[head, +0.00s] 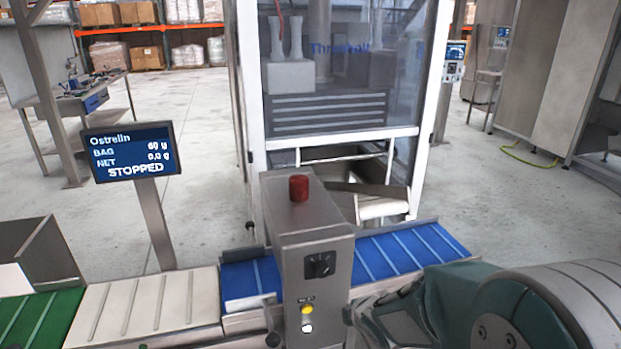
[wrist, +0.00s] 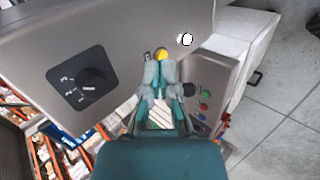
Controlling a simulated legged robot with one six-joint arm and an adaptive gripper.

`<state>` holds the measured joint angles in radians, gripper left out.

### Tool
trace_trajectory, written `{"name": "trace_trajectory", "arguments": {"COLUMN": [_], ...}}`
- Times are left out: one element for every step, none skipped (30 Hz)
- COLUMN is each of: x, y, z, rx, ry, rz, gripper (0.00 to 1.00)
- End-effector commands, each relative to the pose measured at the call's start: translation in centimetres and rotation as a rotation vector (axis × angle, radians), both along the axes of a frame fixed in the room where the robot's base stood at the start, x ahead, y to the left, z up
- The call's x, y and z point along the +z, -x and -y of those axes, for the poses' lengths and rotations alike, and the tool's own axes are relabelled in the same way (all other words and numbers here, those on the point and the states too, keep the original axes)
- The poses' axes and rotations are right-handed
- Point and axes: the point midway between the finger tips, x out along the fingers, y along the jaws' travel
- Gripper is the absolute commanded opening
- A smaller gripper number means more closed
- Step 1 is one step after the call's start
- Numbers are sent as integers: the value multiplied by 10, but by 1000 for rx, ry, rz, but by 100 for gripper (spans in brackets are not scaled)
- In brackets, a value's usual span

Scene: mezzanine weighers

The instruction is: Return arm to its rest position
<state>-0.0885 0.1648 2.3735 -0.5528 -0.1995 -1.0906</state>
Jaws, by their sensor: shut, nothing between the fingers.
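My gripper (wrist: 159,72) is shut and empty in the wrist view. Its fingertips lie just below a yellow button (wrist: 161,53) in the picture; I cannot tell whether they touch it. The button sits on the front of a grey metal control box (head: 305,240), which also shows a black rotary knob (head: 320,265) and a white lit button (head: 307,328). In the head view my arm (head: 510,305) reaches in from the lower right towards the box. The fingertips are hard to make out there.
A red beacon (head: 299,188) tops the box. A blue conveyor (head: 400,250) runs behind it, with a cream belt (head: 130,305) to the left. A display (head: 130,152) reads STOPPED. A glazed machine frame (head: 335,135) stands behind. Open floor lies to the right.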

Motion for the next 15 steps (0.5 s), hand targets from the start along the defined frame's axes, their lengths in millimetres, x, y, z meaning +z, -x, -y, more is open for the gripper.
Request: {"name": "trace_trajectory", "arguments": {"x": [18, 26, 37, 45, 53, 63, 70, 76, 85, 91, 97, 105, 110, 115, 121], "y": [5, 10, 16, 21, 27, 36, 43, 50, 60, 67, 75, 87, 96, 105, 117], "z": [10, 15, 22, 28, 32, 39, 43, 47, 52, 55, 58, 61, 63, 65, 67], "rx": [-87, -145, -221, -276, -333, -408, -462, -517, -590, -642, -694, -765, -815, -865, -932], "ry": [-32, -55, -88, -113, -139, -177, -205, -235, -277, -307, -339, -384, -417, -451, -500], "rz": [-5, -16, -29, -38, -47, -60, -68, -78, -90, -99, -109, -123, -133, -144, -158], "gripper": [0, 0, 0, 0, 0, 0, 0, 0, 0, 0, 0, 0, 0, 0, 0]}}
